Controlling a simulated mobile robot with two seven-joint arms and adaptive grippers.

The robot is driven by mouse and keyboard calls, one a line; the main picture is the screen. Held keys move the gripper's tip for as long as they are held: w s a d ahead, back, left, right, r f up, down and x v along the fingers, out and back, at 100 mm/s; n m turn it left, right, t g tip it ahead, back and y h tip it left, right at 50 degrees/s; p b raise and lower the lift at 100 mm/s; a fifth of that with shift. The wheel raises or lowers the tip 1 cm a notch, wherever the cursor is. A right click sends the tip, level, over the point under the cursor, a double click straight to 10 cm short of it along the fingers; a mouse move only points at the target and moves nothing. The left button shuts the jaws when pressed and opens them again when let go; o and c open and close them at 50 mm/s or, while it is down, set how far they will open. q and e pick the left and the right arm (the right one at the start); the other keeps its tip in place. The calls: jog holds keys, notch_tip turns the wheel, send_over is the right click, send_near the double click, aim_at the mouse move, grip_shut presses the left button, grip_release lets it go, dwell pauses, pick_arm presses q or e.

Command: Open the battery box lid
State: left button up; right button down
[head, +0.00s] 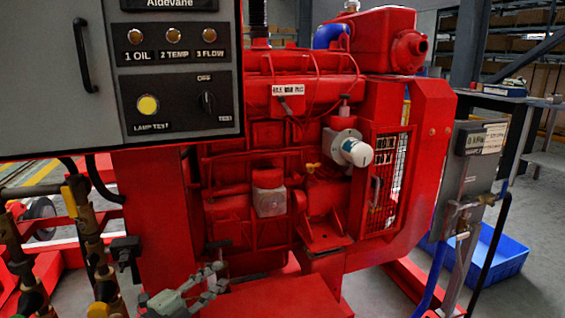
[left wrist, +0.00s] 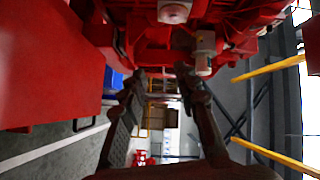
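A flat red top (head: 275,300), which looks like the battery box lid, lies level at the bottom middle of the head view, in front of the engine. It appears shut, and its near part is cut off by the frame. My left gripper (head: 218,278) is just left of its far left corner, with nothing seen between its fingers. In the left wrist view the two fingers of the gripper (left wrist: 160,72) stand apart with an empty gap. A large red panel (left wrist: 45,60) fills the left there; I cannot tell if it is the box. My right gripper is not in view.
The red engine (head: 270,150) stands behind the flat top. A grey control panel (head: 180,100) overhangs the upper left. Pipes with valves (head: 85,235) stand at the left. A blue bin (head: 490,250) is on the floor at the right, behind a grey box (head: 475,165).

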pick_arm(q)
jog(key=s+a+f+n+g+y, duration=0.3)
jog(key=s+a+f+n+y, duration=0.2)
jog(key=s+f+n, duration=0.3)
jog(key=s+a+f+n+g+y, duration=0.4)
jog(key=s+f+n, duration=0.5)
jog(key=s+f, duration=0.3)
jog(key=shift+s+a+f+g+y, duration=0.25)
jog(key=shift+a+f+y, duration=0.3)
jog(key=shift+y, duration=0.45)
jog(key=s+f+n+g, duration=0.1)
jog(key=s, duration=0.3)
jog(key=s+f+n+g, duration=0.1)
jog(key=s+g, duration=0.1)
jog(key=s, duration=0.2)
jog(key=s+a+f+n+g, duration=0.1)
jog(key=s, duration=0.3)
jog(key=shift+f, duration=0.3)
jog(key=shift+c, duration=1.2)
jog(key=shift+s, duration=0.15)
jog(key=shift+c, duration=1.1)
jog(key=shift+g, duration=0.25)
grip_shut()
